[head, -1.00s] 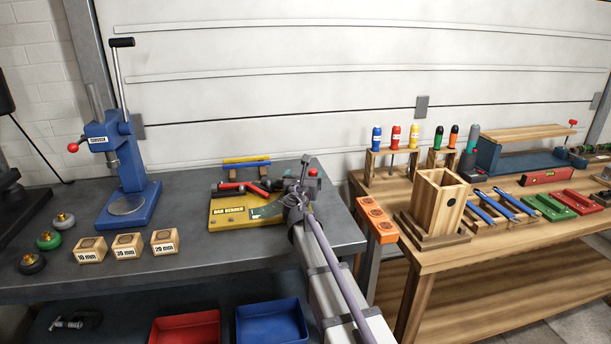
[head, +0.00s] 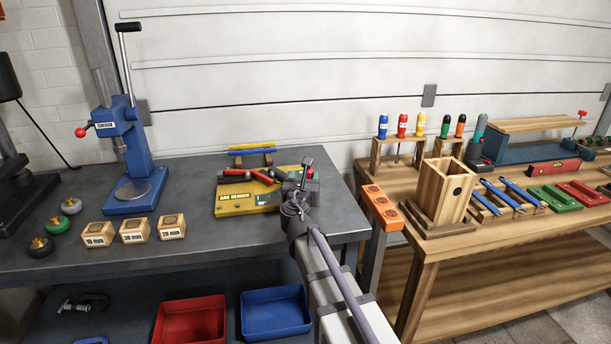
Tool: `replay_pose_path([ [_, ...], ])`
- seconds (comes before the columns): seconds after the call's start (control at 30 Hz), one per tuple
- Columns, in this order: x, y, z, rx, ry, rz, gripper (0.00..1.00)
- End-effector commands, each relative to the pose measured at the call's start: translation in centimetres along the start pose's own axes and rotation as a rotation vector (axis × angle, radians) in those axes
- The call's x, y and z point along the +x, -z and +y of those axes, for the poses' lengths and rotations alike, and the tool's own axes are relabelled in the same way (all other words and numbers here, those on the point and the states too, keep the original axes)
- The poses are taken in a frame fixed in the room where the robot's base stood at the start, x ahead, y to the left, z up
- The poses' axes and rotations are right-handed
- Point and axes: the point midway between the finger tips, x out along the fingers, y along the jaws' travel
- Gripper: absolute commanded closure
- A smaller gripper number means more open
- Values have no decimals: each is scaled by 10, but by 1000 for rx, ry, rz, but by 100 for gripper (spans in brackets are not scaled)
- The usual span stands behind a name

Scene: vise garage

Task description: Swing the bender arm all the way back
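The bar bender (head: 236,203) is a yellow base plate with a "BAR BENDER" label, on the dark workbench left of centre in the head view. Its red and black arm (head: 262,176) lies across the back of the plate. My gripper (head: 301,188) is over the right end of the bender and hides part of it. The fingers are small and overlap the dark parts behind, so I cannot tell whether they are open or touching the bender arm. A red knob (head: 310,173) shows just right of my gripper.
A blue arbor press (head: 128,150) stands at the left, with several labelled wooden blocks (head: 135,230) in front. Blue and yellow bars (head: 252,148) lie behind the bender. Red (head: 190,322) and blue (head: 275,311) bins sit below. A wooden bench (head: 450,258) is at the right.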

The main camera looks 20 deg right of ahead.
Motion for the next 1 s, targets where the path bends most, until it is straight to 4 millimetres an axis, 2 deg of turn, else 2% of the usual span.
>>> replay_pose_path([
  [0.13,-13,0,-2,1,2,0,45],
  [0.5,-13,0,-3,1,5,0,45],
  [0.53,-14,0,-3,1,6,1,48],
  [0.57,-18,1,-3,1,7,3,51],
  [0.6,-33,4,-3,4,13,11,55],
  [0.67,-69,10,-4,7,31,37,61],
  [0.7,-94,15,-6,8,45,60,64],
  [0.8,-134,25,-10,6,74,111,74],
  [0.87,-138,27,-10,5,82,123,80],
  [1.0,-130,27,-8,5,84,123,93],
])
